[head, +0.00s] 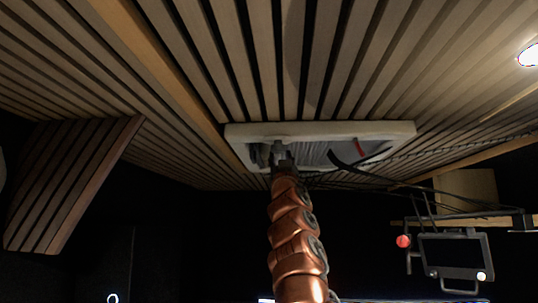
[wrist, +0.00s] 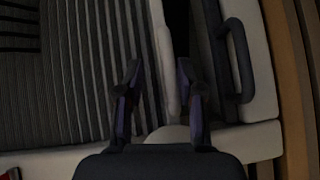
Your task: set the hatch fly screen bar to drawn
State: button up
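The ceiling hatch has a pale frame (head: 405,133) in the head view, with pleated grey fly screen (head: 320,153) across much of its opening. In the wrist view the pleated screen (wrist: 75,70) fills the left side and ends at a pale upright bar (wrist: 162,60), which looks like the fly screen bar. My gripper (head: 281,158) is up at the hatch's left part. In the wrist view its two fingers (wrist: 159,75) are apart, one on each side of the bar. The right finger is close to the bar; I cannot tell whether it touches.
A black curved handle (wrist: 240,60) is right of my fingers, on the pale frame (wrist: 262,140). A dark gap lies between bar and handle side. In the head view, black cables and a monitor (head: 455,255) hang at right, and a slatted panel (head: 70,185) hangs at left.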

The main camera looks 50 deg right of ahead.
jog(key=shift+r+m, duration=0.25)
jog(key=shift+m, duration=0.15)
jog(key=shift+w+a, duration=0.1)
jog(key=shift+w, duration=0.05)
grip_shut()
dwell(0.4)
